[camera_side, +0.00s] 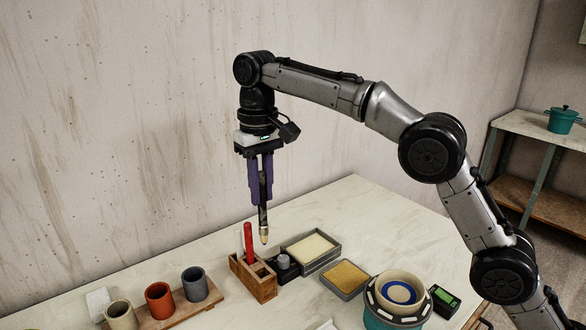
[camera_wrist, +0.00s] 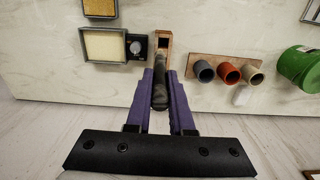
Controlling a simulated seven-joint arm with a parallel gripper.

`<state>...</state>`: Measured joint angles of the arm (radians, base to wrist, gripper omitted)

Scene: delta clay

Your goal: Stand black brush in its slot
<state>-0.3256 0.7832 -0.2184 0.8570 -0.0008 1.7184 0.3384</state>
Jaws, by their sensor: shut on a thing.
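My gripper (camera_side: 262,196) has purple fingers and points straight down, shut on the black brush (camera_side: 263,218). The brush hangs upright with its pale tip down, above the wooden slotted holder (camera_side: 254,289) and apart from it. In the wrist view, the black brush (camera_wrist: 160,92) sits between the fingers (camera_wrist: 161,76) and covers part of the holder (camera_wrist: 164,34). One dark open compartment shows at the holder's far end.
A black stand with a grey knob (camera_side: 284,262) is just right of the holder, beside trays with pale (camera_side: 310,247) and tan (camera_side: 345,276) pads. Several cups on a wooden board (camera_side: 180,311) stand left. A pottery wheel with a bowl (camera_side: 399,291) is at right.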

